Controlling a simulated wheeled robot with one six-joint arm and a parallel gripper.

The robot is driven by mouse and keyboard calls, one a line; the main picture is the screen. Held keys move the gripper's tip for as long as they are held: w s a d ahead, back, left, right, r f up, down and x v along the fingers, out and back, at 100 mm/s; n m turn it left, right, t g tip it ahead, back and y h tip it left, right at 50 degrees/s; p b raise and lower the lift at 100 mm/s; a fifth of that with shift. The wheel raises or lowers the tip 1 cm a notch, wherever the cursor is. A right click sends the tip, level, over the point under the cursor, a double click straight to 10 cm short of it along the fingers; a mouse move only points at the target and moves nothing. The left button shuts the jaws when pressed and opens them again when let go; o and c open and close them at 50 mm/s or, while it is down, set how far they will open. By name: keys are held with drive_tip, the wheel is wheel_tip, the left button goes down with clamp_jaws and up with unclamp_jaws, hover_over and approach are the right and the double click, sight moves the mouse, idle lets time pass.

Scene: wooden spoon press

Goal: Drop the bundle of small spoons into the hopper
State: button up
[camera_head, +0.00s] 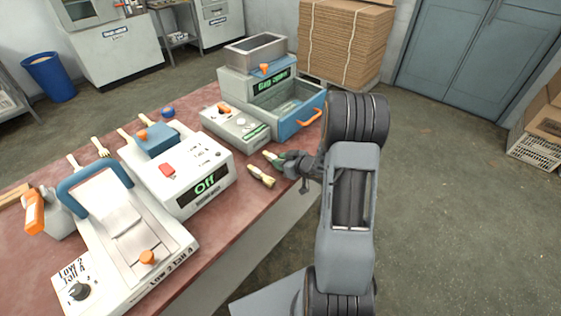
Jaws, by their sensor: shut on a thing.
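My gripper (283,160) is low over the right edge of the red table, shut on a small bundle of spoons (270,156). Only the bundle's pale end and a bit of green show; the fingers hide the rest. A second pale bundle (262,176) with a dark band lies on the table just below it in the picture. The hopper (256,52), an open grey metal box, sits on top of the machine at the back of the table. My gripper is below and in front of it, well apart.
The machine's blue drawer (286,104) with an orange handle stands open below the hopper. A grey control box (236,124), a white machine reading "Off" (178,170) and a press with a blue handle (122,225) fill the red table (213,228).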

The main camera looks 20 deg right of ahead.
drive_tip(key=shift+f, duration=0.1)
drive_tip(key=shift+f, duration=0.15)
drive_tip(key=o, duration=0.9)
